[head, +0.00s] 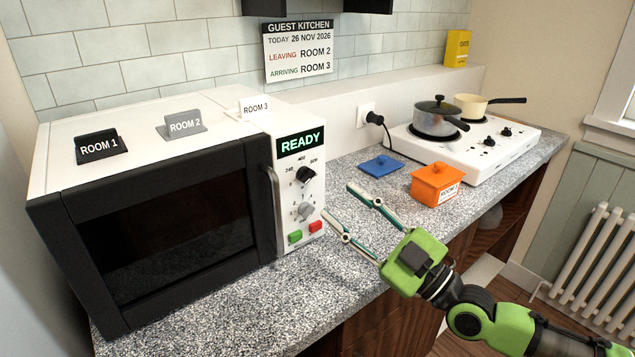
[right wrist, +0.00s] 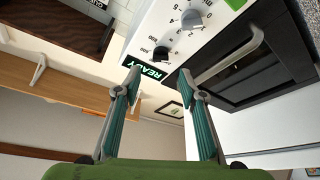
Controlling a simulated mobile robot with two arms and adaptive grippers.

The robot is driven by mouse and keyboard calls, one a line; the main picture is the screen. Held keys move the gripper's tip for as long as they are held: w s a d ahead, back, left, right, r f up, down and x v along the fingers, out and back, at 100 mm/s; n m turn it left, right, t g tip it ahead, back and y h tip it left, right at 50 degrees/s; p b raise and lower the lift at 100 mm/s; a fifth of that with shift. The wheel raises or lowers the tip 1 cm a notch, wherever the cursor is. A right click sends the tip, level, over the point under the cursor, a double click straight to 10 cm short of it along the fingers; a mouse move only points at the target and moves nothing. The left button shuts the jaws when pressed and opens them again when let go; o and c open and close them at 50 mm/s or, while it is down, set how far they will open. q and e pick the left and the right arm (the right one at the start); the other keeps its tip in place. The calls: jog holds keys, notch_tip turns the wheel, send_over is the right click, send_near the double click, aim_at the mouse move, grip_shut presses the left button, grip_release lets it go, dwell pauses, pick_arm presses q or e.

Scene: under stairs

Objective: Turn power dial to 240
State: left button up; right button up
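The black power dial (head: 306,174) is the upper knob on the white microwave's (head: 100,190) control panel, below a green READY display (head: 300,143). Small numbers ring it, with 240 at its upper left; I cannot tell exactly where its pointer is set. A grey dial (head: 305,211) sits below it. My right gripper (head: 337,200) is open and empty, its fingertips just right of the panel and apart from both dials. In the right wrist view, the black dial (right wrist: 160,53) lies beyond the open fingertips (right wrist: 159,75). My left gripper is not in view.
Green (head: 295,237) and red (head: 316,226) buttons lie below the dials, and a door handle (head: 273,210) stands out to their left. Counter in front of the panel is clear.

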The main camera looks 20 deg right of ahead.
aim_at(311, 179)
jog(key=p+x, duration=0.1)
jog(key=x, duration=0.5)
jog(key=shift+w+a+r+p, duration=0.1)
jog(key=shift+w+r+p, duration=0.05)
jog(key=shift+r+p, duration=0.15)
jog(key=shift+w+a, duration=0.25)
jog(key=shift+w, duration=0.1)
grip_shut()
